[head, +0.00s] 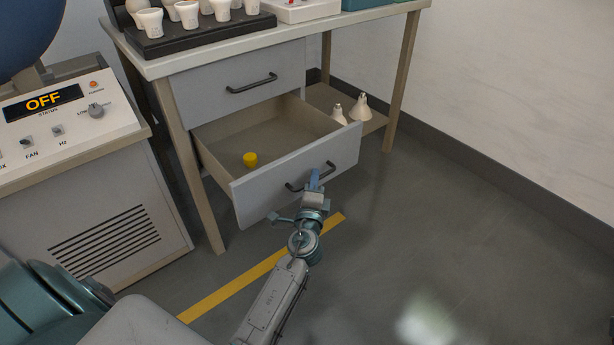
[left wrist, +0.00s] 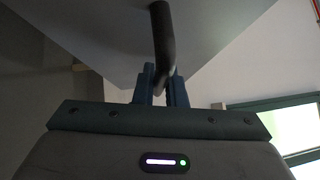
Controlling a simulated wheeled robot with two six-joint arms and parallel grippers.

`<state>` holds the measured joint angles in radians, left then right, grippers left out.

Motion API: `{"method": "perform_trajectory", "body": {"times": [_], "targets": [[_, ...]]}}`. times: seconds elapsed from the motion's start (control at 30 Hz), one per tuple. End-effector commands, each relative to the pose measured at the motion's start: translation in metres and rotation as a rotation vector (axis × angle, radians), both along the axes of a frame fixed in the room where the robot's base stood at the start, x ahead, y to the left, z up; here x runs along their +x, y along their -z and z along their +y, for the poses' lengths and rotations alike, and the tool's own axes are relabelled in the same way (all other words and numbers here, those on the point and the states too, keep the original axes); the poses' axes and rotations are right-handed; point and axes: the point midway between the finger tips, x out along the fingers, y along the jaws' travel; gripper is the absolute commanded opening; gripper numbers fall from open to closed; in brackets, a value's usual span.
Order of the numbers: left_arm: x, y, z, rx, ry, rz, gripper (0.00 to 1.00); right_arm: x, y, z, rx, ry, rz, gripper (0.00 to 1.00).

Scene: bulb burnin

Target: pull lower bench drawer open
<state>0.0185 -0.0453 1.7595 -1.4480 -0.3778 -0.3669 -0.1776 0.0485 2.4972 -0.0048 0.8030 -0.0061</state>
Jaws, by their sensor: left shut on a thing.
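The lower bench drawer (head: 254,193) is pulled out from the bench in the head view, and its inside shows. A small yellow object (head: 250,159) stands in it. My left gripper (head: 315,181) is at the drawer's front, shut on the dark bar handle (head: 296,187). In the left wrist view the handle (left wrist: 162,35) runs down between the fingers of my left gripper (left wrist: 161,86). My right gripper is not in view.
The upper drawer (head: 210,92) is closed. White bulbs (head: 361,108) stand on the bench's lower shelf. A cabinet with an OFF display (head: 43,101) stands at the left. The floor (head: 430,230) at the right is clear.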

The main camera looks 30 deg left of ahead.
Motion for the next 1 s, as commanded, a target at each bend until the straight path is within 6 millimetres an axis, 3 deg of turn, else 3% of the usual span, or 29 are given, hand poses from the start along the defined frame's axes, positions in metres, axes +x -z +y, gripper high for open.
{"method": "perform_trajectory", "body": {"times": [0.5, 0.53, 0.57, 0.87, 1.0], "targets": [[-0.002, 0.001, -0.004, 0.0, 0.0, 0.002, 0.0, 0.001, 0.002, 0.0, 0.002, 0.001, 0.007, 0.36], [-0.002, 0.001, -0.004, 0.0, 0.0, 0.002, 0.15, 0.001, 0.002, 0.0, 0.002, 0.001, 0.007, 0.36], [-0.002, 0.001, -0.004, 0.0, 0.0, 0.002, 0.2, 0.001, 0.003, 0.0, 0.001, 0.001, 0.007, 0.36], [-0.003, 0.001, -0.005, 0.0, 0.0, 0.001, 0.2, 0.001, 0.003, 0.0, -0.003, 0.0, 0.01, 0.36], [-0.015, 0.004, -0.01, -0.002, 0.001, 0.002, 0.2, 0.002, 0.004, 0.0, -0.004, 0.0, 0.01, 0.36]]}}
